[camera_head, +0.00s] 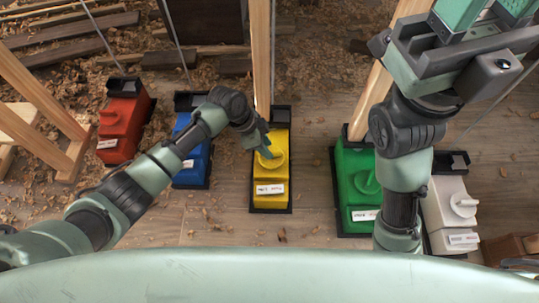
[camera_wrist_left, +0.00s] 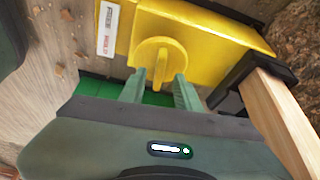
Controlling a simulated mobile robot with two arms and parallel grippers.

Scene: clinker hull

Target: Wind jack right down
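Several coloured jacks stand in a row on the floor, each with a round knob on top. My left gripper (camera_head: 265,147) is at the knob (camera_head: 271,158) of the yellow jack (camera_head: 270,190). In the left wrist view its two fingers (camera_wrist_left: 160,88) are apart, near the edge of the yellow knob (camera_wrist_left: 158,62), which has a raised bar; contact cannot be told. The yellow jack's body (camera_wrist_left: 210,35) has a white label (camera_wrist_left: 108,28), too small to read. My right gripper (camera_head: 487,12) is high at the upper right, with a gap between its fingers; the tips are cut off.
A red jack (camera_head: 120,122) and a blue jack (camera_head: 192,165) stand left; a green jack (camera_head: 357,185) and a white jack (camera_head: 450,215) stand right. Wooden props (camera_head: 260,55) rise behind some jacks. Shavings litter the floor. Planks (camera_head: 70,35) lie at the upper left.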

